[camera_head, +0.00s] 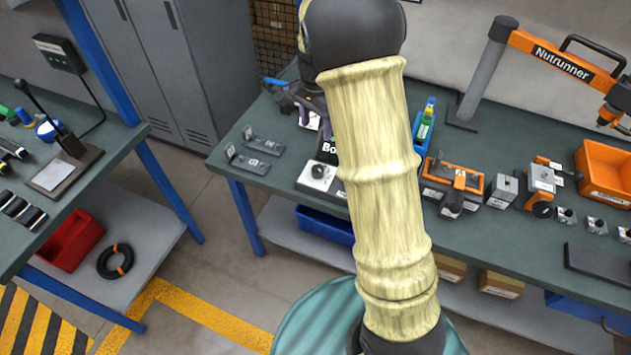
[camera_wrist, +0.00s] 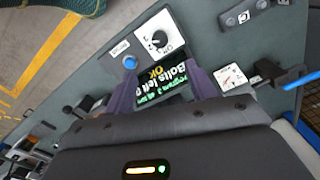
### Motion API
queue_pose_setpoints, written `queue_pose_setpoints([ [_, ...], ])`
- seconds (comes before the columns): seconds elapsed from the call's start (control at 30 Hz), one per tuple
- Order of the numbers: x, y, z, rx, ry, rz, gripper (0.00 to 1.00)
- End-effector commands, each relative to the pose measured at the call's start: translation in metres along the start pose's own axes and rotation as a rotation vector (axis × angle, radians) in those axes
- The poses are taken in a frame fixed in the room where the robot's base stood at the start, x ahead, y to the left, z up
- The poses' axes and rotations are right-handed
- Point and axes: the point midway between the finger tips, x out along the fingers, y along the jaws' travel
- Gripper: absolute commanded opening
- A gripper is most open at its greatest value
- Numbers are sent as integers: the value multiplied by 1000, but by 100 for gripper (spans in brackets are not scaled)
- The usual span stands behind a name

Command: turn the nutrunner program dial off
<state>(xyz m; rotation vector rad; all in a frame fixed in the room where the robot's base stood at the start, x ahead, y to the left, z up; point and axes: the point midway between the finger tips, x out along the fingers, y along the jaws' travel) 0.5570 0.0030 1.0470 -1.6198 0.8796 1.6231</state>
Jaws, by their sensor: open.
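In the head view the dial (camera_head: 317,171) sits on a white box left of my arm. Next to it is a black display (camera_wrist: 158,82) with green, white and yellow text, including "Bolts left" and "OK". My gripper (camera_wrist: 163,80) is open, its two purple-grey fingers on either side of the display in the wrist view, apart from the dial. My arm hides part of the unit in the head view.
A blue round button (camera_wrist: 130,62) sits beside the dial. Grey brackets (camera_head: 255,150) lie left on the bench. An orange nutrunner arm (camera_head: 560,60), a clamp fixture (camera_head: 453,180) and an orange bin (camera_head: 605,170) stand to the right. Bare bench lies between the brackets and the unit.

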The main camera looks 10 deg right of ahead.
Motion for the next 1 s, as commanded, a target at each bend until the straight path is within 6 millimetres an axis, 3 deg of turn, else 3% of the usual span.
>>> queue_pose_setpoints([
  [0.27, -1, 4, -5, 11, 0, -1, 56],
  [0.43, 10, 5, -5, 12, -1, 1, 56],
  [0.73, 58, 0, 3, -7, -2, 3, 56],
  [1.0, 105, 2, -1, 2, -2, 1, 56],
])
